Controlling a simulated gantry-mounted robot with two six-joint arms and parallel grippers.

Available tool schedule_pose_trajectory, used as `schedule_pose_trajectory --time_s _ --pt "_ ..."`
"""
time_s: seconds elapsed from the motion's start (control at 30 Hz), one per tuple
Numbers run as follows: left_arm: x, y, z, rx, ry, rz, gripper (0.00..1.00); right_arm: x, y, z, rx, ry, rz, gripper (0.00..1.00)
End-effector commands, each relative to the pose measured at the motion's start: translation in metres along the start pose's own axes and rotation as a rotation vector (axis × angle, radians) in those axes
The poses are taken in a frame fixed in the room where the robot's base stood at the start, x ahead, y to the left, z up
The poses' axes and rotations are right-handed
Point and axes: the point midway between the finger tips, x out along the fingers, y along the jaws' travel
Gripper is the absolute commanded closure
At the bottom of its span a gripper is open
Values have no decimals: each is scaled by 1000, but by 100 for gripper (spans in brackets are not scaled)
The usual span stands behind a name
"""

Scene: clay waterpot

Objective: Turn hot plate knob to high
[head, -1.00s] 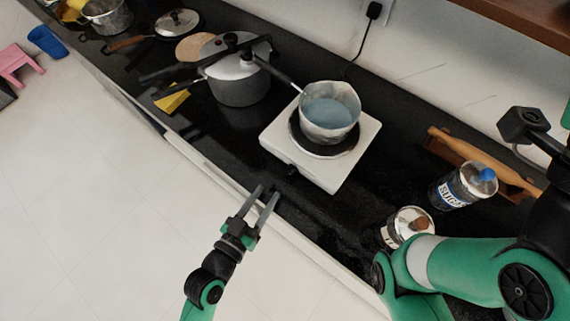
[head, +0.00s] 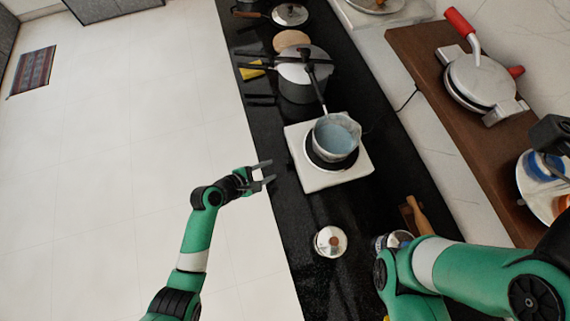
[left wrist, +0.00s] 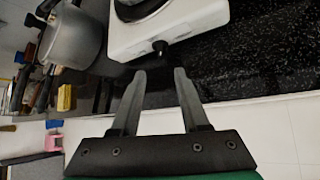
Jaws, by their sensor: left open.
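The white hot plate (head: 305,172) stands on the black counter with a pot of bluish liquid (head: 338,132) on its burner. Its dark knob (left wrist: 160,47) sticks out of the front face in the left wrist view, where the hot plate (left wrist: 190,20) shows at the top. The knob's setting cannot be read. My left gripper (head: 268,172) is open and empty, in front of the hot plate near the counter's front edge. In the left wrist view its fingertips (left wrist: 160,71) point at the knob, which lies just beyond them, apart and roughly centred.
A pressure cooker (head: 300,85) stands behind the hot plate, with a yellow item (head: 250,70) beside it. A round-lidded jar (head: 330,241) stands nearer on the counter. My right arm covers the lower right. A wooden shelf (head: 430,70) is at right.

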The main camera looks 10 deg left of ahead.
Motion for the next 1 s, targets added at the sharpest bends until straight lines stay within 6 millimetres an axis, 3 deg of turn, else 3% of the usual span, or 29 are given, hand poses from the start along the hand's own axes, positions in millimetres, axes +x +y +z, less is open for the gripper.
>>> schedule_pose_trajectory --time_s 0.03,0.2,0.4,0.53,0.8,0.87,1.0 --pt "16 -5 -6 5 -3 0 55 -16 0 14 0 0 0 46" --pt "49 -5 -6 5 -3 1 55 -42 0 39 0 -1 0 46" --pt "85 -3 -3 3 -1 -1 55 -55 0 50 0 0 0 46" --pt "95 -2 -1 2 -1 0 55 -58 0 54 0 0 0 46" --pt "96 0 0 3 -1 1 55 -58 0 53 0 0 0 46" --pt "96 0 0 3 -1 1 62 -58 0 53 0 0 0 46" --pt "96 0 0 3 -1 1 87 -58 0 53 0 0 0 46"
